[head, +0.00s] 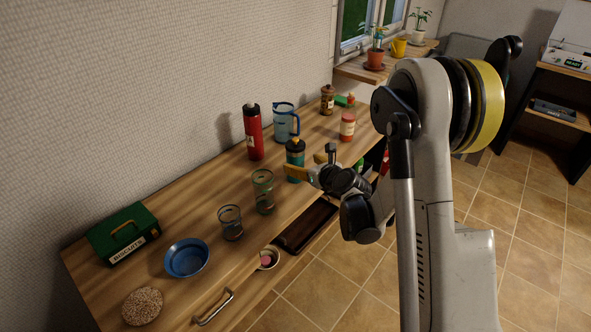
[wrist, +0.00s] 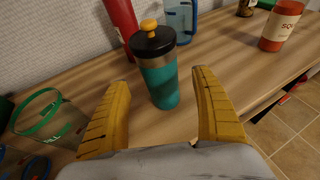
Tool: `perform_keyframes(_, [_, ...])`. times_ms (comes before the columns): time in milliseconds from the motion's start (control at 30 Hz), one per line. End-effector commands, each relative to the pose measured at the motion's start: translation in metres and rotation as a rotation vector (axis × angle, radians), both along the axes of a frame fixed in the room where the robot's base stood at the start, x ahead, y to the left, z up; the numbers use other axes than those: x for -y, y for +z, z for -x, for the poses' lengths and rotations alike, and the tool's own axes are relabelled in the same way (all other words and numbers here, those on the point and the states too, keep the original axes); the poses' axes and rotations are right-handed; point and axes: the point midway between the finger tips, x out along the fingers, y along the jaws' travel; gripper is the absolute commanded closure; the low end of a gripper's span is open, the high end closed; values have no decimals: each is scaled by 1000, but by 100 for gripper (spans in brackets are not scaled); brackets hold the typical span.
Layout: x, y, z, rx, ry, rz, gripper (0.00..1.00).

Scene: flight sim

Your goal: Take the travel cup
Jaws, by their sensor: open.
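The travel cup (head: 295,161) is teal with a black lid and an orange-yellow knob on top. It stands upright on the wooden counter, and it also shows in the wrist view (wrist: 158,84). My gripper (head: 306,164) is open beside the cup in the head view and hides part of it. In the wrist view its two yellow fingers (wrist: 160,100) are spread wide, with the cup just beyond and between them. Nothing is held. I cannot tell whether a finger touches the cup.
A red bottle (head: 254,132) and a blue pitcher (head: 285,121) stand behind the cup. A green-banded glass (head: 263,191) is to the left, another glass (head: 231,222) further left. An open drawer (head: 308,226) lies below.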

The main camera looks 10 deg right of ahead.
Motion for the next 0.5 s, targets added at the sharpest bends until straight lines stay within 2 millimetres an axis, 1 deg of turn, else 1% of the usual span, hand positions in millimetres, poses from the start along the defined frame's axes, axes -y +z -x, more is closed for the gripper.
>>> perform_keyframes(33, [-2, -4, -5, 0, 1, 0, 24])
perform_keyframes(167, [-4, -9, -12, -1, 2, 2, 24])
perform_keyframes(333, [-9, -27, -32, -1, 3, 1, 24])
perform_keyframes(400, [-11, -30, -42, -1, 2, 2, 24])
perform_keyframes(500, [-13, -31, -50, 0, 0, 3, 24])
